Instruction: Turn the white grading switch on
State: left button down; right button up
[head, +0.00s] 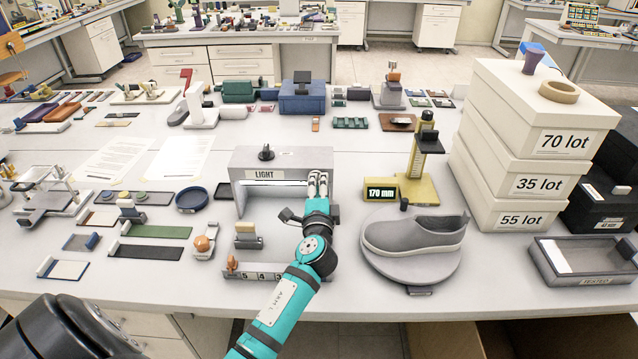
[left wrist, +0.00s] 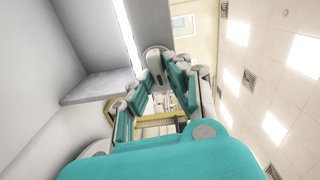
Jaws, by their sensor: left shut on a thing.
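The grey light box (head: 240,160) labelled LIGHT stands in the middle of the table, with a black knob (head: 266,153) on its top. A bright strip glows inside it in the head view and also shows in the left wrist view (left wrist: 127,35). My left gripper (head: 318,178) is at the front right of the box, its pale fingertips close together. In the left wrist view its fingers (left wrist: 157,62) meet beside the box wall. I cannot make out the white grading switch. My right gripper is not in view.
A grey shoe (head: 415,234) sits on a round plate right of my left arm, with a yellow gauge (head: 418,185) reading 170 mm behind it. Stacked white boxes (head: 530,150) stand at the right. Small tools and a blue dish (head: 191,199) lie left of the light box.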

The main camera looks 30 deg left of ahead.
pick_arm(q)
jog(key=shift+m, duration=0.6)
jog(key=c, duration=1.3)
grip_release()
jog(key=shift+f, duration=0.1)
jog(key=v, duration=1.2)
jog(key=shift+d, duration=0.1)
